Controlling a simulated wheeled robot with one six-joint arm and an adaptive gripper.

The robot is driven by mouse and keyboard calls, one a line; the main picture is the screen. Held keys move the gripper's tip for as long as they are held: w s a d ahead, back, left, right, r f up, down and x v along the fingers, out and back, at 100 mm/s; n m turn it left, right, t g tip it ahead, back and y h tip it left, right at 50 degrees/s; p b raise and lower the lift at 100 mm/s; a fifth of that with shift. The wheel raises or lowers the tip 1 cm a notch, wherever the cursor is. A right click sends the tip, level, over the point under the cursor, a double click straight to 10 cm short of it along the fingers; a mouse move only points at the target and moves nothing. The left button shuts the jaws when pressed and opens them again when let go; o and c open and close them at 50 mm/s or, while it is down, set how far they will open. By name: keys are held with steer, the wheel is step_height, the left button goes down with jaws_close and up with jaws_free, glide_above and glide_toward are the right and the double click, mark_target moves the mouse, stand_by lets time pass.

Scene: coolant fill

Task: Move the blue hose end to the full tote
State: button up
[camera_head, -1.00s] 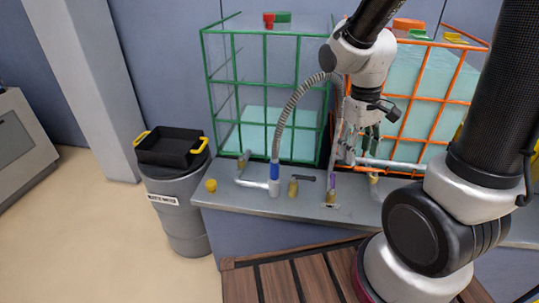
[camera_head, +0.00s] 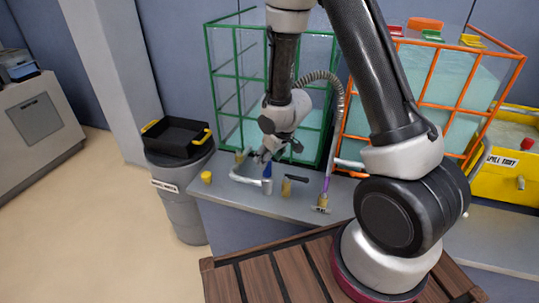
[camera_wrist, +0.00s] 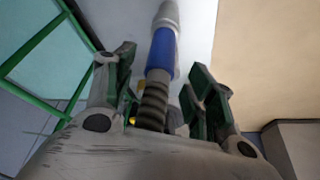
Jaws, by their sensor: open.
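The blue hose end (camera_head: 267,171) sits upright on the metal outlet pipe (camera_head: 246,179) in front of the green-framed tote (camera_head: 227,117), which shows a low liquid level. Its grey ribbed hose (camera_head: 322,76) arches right behind my arm. The orange-framed tote (camera_head: 436,72) holds liquid to a much higher level. My gripper (camera_head: 264,157) is at the blue hose end. In the wrist view, my open gripper (camera_wrist: 163,66) has its green-padded fingers on both sides of the hose, with the blue collar (camera_wrist: 161,48) just beyond and gaps on both sides.
A black tray (camera_head: 175,141) rests on a grey bin (camera_head: 180,205). A yellow container (camera_head: 505,165) stands right. The floor at left is clear.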

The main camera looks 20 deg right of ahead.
steer(key=x, duration=0.6)
steer(key=shift+f, duration=0.1)
steer(key=shift+c, duration=0.5)
jaws_close()
steer(key=c, duration=0.8)
jaws_free()
steer(key=shift+r, duration=0.45)
steer(key=shift+r, duration=2.7)
